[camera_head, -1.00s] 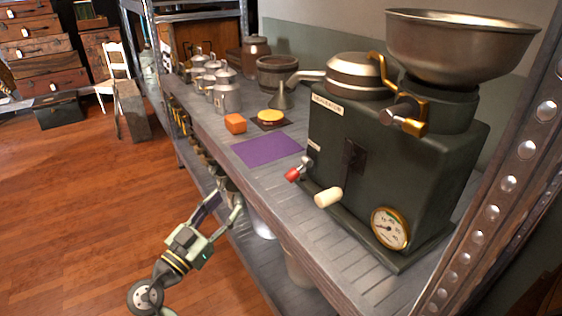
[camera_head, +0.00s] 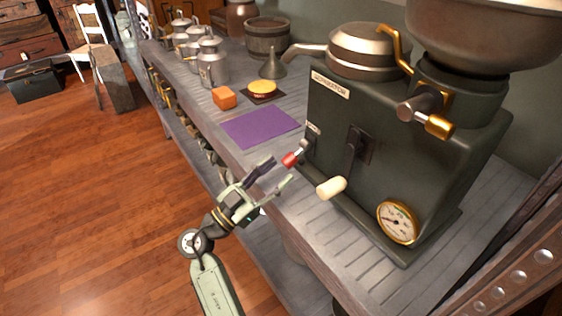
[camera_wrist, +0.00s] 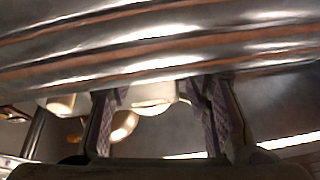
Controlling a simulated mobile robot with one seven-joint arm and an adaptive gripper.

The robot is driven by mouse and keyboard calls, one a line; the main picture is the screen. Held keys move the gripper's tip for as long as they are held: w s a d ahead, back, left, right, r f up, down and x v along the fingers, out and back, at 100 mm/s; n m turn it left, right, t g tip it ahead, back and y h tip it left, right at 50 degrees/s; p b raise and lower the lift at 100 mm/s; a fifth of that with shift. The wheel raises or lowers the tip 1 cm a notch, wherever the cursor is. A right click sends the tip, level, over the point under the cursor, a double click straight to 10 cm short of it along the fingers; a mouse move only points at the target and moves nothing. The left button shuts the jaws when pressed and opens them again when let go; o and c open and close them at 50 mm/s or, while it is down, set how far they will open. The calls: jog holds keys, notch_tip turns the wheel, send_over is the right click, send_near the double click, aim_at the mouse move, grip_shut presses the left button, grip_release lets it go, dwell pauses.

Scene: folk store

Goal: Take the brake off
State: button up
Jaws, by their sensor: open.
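A dark green machine (camera_head: 400,150) labelled as a separator stands on the metal shelf. A short lever with a red tip (camera_head: 290,160) sticks out low on its left side, beside a small label (camera_head: 313,128) too small to read; it looks like the brake. A cream-knobbed handle (camera_head: 331,188) sticks out to the right of it. My gripper (camera_head: 279,172) is open and empty at the shelf's front edge, just below and left of the red tip, seemingly apart from it. In the wrist view my fingers (camera_wrist: 165,110) stand apart under a ridged metal surface; the red tip is not visible there.
The shelf (camera_head: 300,235) has a raised front edge near my gripper. A purple mat (camera_head: 260,128), an orange block (camera_head: 224,98) and several metal cans lie farther left. A gauge (camera_head: 397,222) and brass crank (camera_head: 438,126) are on the machine.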

aim_at(296, 154)
jog(key=shift+x, duration=1.15)
jog(key=shift+a, duration=0.1)
jog(key=shift+c, duration=0.5)
grip_shut()
